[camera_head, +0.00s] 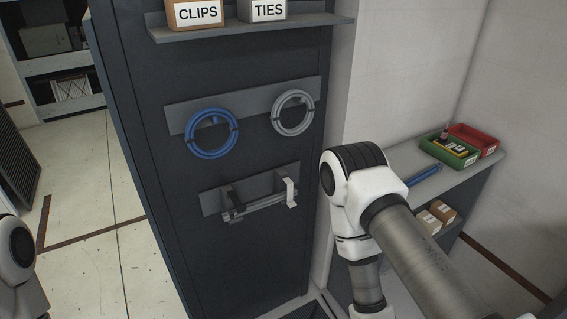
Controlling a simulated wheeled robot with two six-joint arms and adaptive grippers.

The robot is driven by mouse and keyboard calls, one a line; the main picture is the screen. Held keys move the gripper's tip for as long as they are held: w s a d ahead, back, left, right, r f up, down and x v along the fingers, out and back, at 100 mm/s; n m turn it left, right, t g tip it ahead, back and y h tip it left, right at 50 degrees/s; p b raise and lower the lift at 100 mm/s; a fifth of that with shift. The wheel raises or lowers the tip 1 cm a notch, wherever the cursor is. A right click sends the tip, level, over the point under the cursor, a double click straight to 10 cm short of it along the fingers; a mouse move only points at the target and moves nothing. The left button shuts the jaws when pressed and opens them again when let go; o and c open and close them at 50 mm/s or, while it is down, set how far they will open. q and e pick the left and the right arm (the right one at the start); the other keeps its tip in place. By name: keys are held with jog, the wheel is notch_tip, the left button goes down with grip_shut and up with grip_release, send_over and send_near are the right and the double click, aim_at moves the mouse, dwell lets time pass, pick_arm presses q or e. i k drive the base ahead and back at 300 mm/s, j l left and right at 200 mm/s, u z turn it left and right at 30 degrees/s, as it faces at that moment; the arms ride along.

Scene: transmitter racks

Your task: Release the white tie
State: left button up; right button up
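A white strip (291,193), which looks like the white tie, is at the right end of a grey horizontal bar (257,206) on the dark rack panel. Its upper end bends over near the bracket and its lower end hangs just below the bar. I cannot tell how it is fastened. No gripper touches it in view. My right arm stands to the right of the rack and runs down out of the bottom edge, so its gripper is not seen. Only a joint of my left arm shows at the left edge; its gripper is out of view.
A blue cable coil (191,143) and a grey coil (275,119) hang above the bar. A shelf (325,20) holds boxes marked CLIPS (181,14) and TIES (284,12). A side bench (482,167) carries a green bin (432,152) and a red bin (488,140). Floor is clear left.

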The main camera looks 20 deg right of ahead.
aim_at(291, 203)
jog(key=z, duration=0.65)
jog(key=i+j+u, duration=0.15)
jog(key=i+u, duration=0.15)
jog(key=i, duration=0.35)
